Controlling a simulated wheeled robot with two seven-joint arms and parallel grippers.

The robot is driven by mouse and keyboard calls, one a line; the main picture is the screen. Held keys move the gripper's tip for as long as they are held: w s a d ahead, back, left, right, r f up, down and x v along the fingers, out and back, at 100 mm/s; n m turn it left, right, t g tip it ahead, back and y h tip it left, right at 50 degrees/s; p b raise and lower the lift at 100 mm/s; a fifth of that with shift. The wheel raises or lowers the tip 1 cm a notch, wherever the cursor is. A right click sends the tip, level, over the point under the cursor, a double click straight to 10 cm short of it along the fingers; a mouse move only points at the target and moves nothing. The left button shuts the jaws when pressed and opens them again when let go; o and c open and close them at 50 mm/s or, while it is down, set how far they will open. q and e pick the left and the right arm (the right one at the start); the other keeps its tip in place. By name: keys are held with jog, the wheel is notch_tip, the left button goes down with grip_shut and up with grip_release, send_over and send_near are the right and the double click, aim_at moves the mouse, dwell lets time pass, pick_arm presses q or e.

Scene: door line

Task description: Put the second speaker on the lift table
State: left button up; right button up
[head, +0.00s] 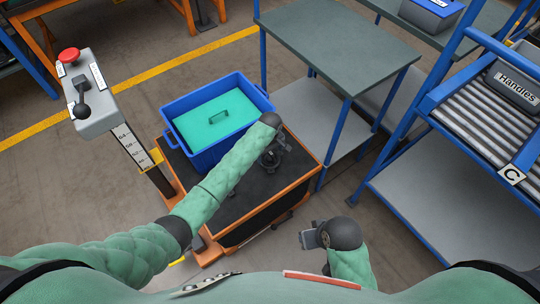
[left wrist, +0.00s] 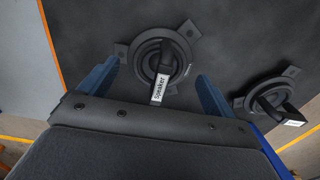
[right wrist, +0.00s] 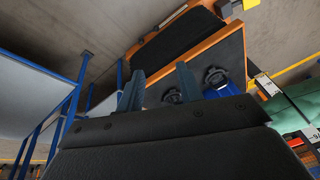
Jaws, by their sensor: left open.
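Two black round speakers lie on the dark top of the lift table (head: 240,208), which has an orange rim. In the left wrist view, the labelled speaker (left wrist: 163,62) is between the spread fingers of my left gripper (left wrist: 157,72); they do not visibly close on it. The other speaker (left wrist: 268,100) lies to its right. Both also show in the right wrist view, one farther (right wrist: 215,78) and one nearer (right wrist: 172,97). In the head view my left arm hides part of the tabletop. My right gripper (right wrist: 158,78) is open and empty, beside the table.
A blue crate (head: 195,150) with a teal insert stands on the table's back part. A control post with a red button (head: 68,55) is at left. A blue-framed grey table (head: 340,45) and a roller rack (head: 490,115) stand at right.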

pick_arm(q)
notch_tip(320, 180, up, 10)
jog(key=shift+b, duration=0.35)
jog(key=s+a+f+m+t+h, duration=0.15)
jog(key=s+m, duration=0.35)
jog(key=s, duration=1.4)
jog(key=s+a+r+m, duration=0.2)
jog(key=s+a+r, duration=0.1)
jog(key=s, duration=0.7)
jog(key=s+a+r+m+t+h, duration=0.1)
jog(key=s+a+r, duration=0.3)
jog(key=s, duration=0.6)
jog(key=shift+s+a+r+m, duration=0.15)
jog(key=shift+a+r+m, duration=0.15)
jog(key=shift+a+m, duration=0.75)
jog(key=shift+a+t, duration=0.1)
jog(key=shift+t, duration=0.15)
